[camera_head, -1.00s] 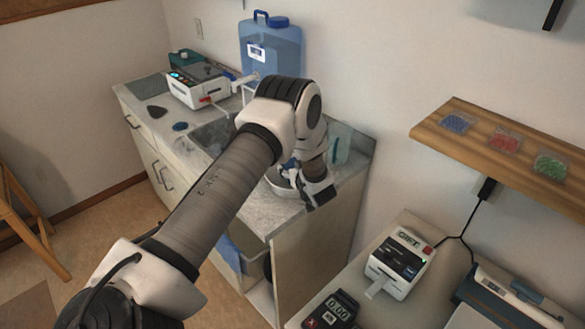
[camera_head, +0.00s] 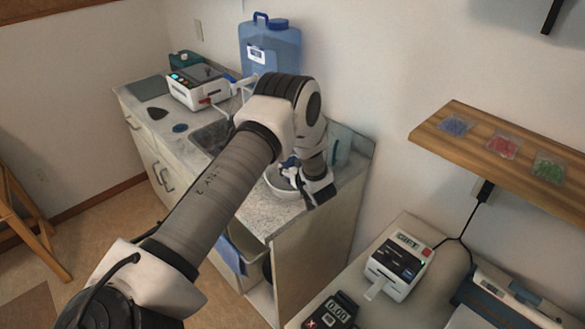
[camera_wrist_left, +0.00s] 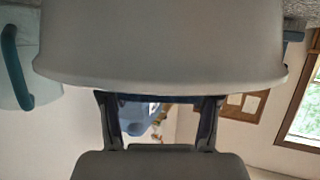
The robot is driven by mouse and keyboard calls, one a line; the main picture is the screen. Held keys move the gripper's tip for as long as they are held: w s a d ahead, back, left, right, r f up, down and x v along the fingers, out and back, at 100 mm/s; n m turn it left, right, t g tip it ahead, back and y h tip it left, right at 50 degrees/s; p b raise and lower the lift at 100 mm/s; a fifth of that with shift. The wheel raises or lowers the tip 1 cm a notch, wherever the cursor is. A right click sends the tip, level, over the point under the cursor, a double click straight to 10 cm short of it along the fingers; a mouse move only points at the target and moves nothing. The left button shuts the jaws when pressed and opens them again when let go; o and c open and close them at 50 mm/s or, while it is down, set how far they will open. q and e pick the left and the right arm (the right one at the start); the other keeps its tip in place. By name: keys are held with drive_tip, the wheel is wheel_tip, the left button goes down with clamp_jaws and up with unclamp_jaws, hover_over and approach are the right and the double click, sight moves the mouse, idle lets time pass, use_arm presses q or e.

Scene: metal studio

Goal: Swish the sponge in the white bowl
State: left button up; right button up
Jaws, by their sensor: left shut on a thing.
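The white bowl (camera_head: 279,184) stands on the counter near its front right end, partly hidden behind my left arm. My left gripper (camera_head: 288,168) is at the bowl, with its fingers over the bowl's opening. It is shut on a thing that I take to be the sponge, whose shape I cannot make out. In the left wrist view, the two dark fingers of the left gripper (camera_wrist_left: 161,120) show below a large grey surface. My right gripper is not in view.
A sink (camera_head: 212,136) lies left of the bowl in the counter (camera_head: 190,150). A blue water jug (camera_head: 270,45) and a white device (camera_head: 198,88) stand at the back. A wooden shelf (camera_head: 480,135) hangs at the right, above a lower table with instruments.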

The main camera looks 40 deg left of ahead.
use_arm(q)
drive_tip(key=shift+r+p, duration=1.9)
drive_tip(key=shift+r, duration=1.15)
drive_tip(key=shift+r+p, duration=0.4)
drive_tip(key=shift+r, duration=0.15)
drive_tip(key=shift+f+b, duration=0.65)
drive_tip(key=shift+f, duration=0.05)
drive_tip(key=shift+r, duration=0.1)
